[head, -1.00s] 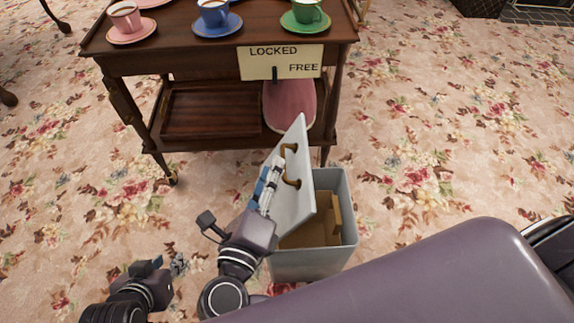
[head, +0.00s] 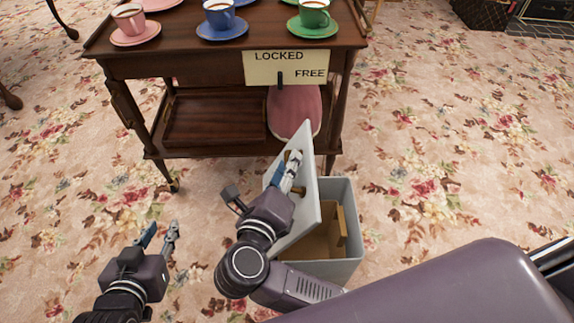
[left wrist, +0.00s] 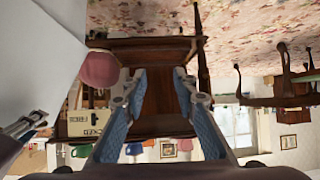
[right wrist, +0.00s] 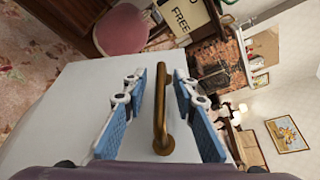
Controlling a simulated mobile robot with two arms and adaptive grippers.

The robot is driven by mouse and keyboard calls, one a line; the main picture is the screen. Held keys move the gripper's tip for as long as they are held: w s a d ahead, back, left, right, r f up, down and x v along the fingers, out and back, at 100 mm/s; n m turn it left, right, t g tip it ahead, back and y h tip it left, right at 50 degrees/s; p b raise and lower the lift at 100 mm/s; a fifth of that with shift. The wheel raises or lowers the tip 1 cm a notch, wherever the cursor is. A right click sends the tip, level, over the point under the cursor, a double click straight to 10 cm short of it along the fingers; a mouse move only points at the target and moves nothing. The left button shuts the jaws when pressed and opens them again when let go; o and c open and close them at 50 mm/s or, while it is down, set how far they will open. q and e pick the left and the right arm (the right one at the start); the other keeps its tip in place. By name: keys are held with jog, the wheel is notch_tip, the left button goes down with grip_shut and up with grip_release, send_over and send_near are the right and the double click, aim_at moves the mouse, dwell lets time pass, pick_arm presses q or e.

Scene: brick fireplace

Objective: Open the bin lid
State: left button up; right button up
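The pale grey bin (head: 350,225) stands on the carpet, its brown inside showing. Its lid (head: 308,208) is raised, tilted steeply up at the bin's left side. My right gripper (head: 288,178) is at the lid's outer face. In the right wrist view its fingers (right wrist: 162,100) are apart on either side of a brass handle (right wrist: 161,115), with gaps visible. In the head view that gripper hides most of the handles. My left gripper (head: 160,236) is open and empty, left of the bin; its spread fingers show in the left wrist view (left wrist: 160,100).
A dark wooden trolley (head: 210,62) with cups and saucers stands behind the bin. A sign (head: 286,68) reading LOCKED and FREE hangs on its front. A pink rounded object (head: 294,112) is on its lower shelf.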

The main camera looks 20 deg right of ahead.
grip_shut()
dwell(0.4)
